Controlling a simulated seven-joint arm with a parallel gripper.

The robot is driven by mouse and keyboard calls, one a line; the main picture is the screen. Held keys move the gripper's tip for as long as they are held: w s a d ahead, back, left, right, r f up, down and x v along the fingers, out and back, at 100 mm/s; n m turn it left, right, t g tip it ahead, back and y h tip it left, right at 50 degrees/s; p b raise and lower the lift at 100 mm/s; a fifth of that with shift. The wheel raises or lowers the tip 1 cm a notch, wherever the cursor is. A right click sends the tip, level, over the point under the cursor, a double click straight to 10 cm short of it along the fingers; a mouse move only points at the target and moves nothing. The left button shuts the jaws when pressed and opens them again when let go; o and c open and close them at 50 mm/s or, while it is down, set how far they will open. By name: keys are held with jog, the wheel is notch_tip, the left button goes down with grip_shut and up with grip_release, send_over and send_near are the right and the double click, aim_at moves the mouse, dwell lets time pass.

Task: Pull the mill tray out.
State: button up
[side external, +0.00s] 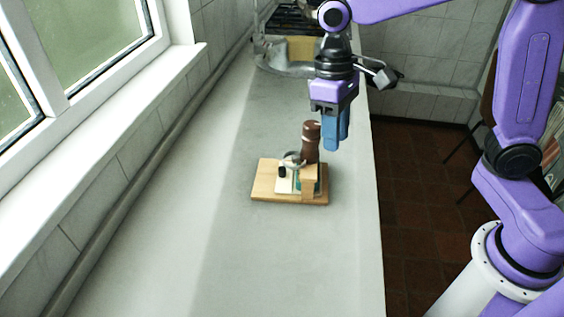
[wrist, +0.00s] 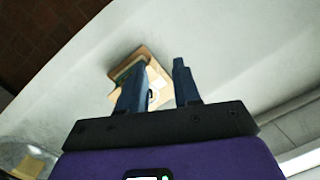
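The mill (side external: 311,143) stands on a light wooden board (side external: 263,186) on the counter, with a brown upright body, a pale block, a greenish part and a small black knob. I cannot tell the tray apart from the block for certain. My gripper (side external: 338,143) points down with blue fingers, above and slightly behind the right side of the mill. In the wrist view the fingers of my gripper (wrist: 160,68) are apart with nothing between them. The wooden board (wrist: 125,70) shows there beyond the fingers, and the left finger hides part of the mill.
The pale grey counter (side external: 230,260) is clear around the board. A metal stand or sink with a wooden piece (side external: 300,48) is at the back. A window and a ledge (side external: 110,110) run along the left. The counter's right edge drops to a red tiled floor (side external: 420,220).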

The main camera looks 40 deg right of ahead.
jog(key=w+a+m+g, duration=0.1)
jog(key=w+m, duration=0.4)
jog(key=w, duration=0.9)
jog(key=m+g+y, duration=0.1)
jog(key=m+y, duration=0.1)
jog(key=m, duration=0.3)
send_near(282, 168)
jog(key=x, duration=0.8)
jog(key=shift+f, duration=0.35)
